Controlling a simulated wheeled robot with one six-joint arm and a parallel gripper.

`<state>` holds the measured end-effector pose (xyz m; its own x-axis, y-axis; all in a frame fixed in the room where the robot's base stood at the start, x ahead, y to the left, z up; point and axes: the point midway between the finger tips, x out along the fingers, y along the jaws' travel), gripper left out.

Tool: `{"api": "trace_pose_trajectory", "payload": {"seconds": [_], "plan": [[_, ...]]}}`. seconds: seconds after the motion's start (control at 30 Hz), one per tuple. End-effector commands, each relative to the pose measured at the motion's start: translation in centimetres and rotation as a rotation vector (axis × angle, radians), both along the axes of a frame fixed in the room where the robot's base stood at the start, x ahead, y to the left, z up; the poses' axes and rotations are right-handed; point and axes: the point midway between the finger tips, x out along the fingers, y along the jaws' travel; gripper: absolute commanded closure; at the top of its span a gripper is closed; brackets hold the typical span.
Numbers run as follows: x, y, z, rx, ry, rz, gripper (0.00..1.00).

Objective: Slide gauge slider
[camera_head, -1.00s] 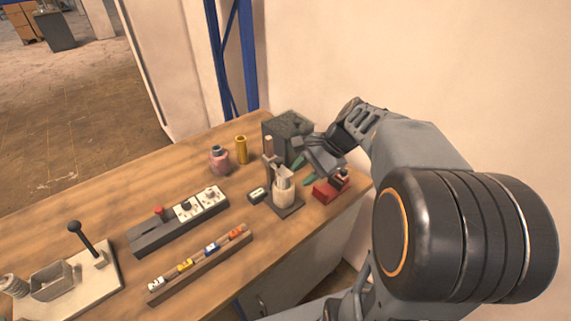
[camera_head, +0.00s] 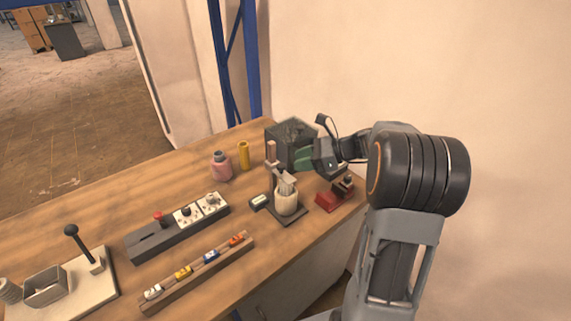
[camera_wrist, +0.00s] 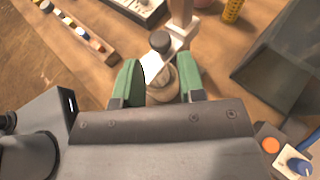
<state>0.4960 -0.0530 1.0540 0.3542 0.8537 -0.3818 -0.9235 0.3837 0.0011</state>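A gauge stand (camera_head: 289,214) with a dark base, an upright post (camera_head: 271,152) and a pale cylinder (camera_head: 286,203) stands near the table's right end. In the wrist view, a pale slider arm (camera_wrist: 178,44) reaches out from the post, with a dark round knob (camera_wrist: 160,42) at its end, above the cylinder (camera_wrist: 160,84). My gripper (camera_head: 303,158) is behind and above the stand in the head view. In the wrist view, its green fingers (camera_wrist: 159,72) are open and empty, one on each side of the cylinder's line of sight. I cannot tell whether they touch anything.
A dark grey box (camera_head: 288,136) stands close behind the gripper. A red block with a dark top (camera_head: 329,203) is to the right. A pink bottle (camera_head: 221,168), a yellow cylinder (camera_head: 243,156) and a small display (camera_head: 258,202) are to the left. A switch panel (camera_head: 180,226) lies further left.

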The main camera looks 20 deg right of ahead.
Motion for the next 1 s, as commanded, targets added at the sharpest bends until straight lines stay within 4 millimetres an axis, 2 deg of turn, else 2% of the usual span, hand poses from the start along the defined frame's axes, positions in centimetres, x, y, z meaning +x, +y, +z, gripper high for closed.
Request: {"api": "trace_pose_trajectory", "payload": {"seconds": [0.1, 0.33, 0.8, 1.0], "plan": [[0.7, 1.8, -0.8, 0.002, 0.001, 0.004, 0.63], [1.6, 3.9, -1.7, -0.001, 0.0, 0.002, 0.63], [1.9, 4.7, -2.1, -0.001, 0.0, 0.0, 0.63], [1.9, 4.7, -2.1, -0.001, 0.0, 0.0, 0.81]]}}
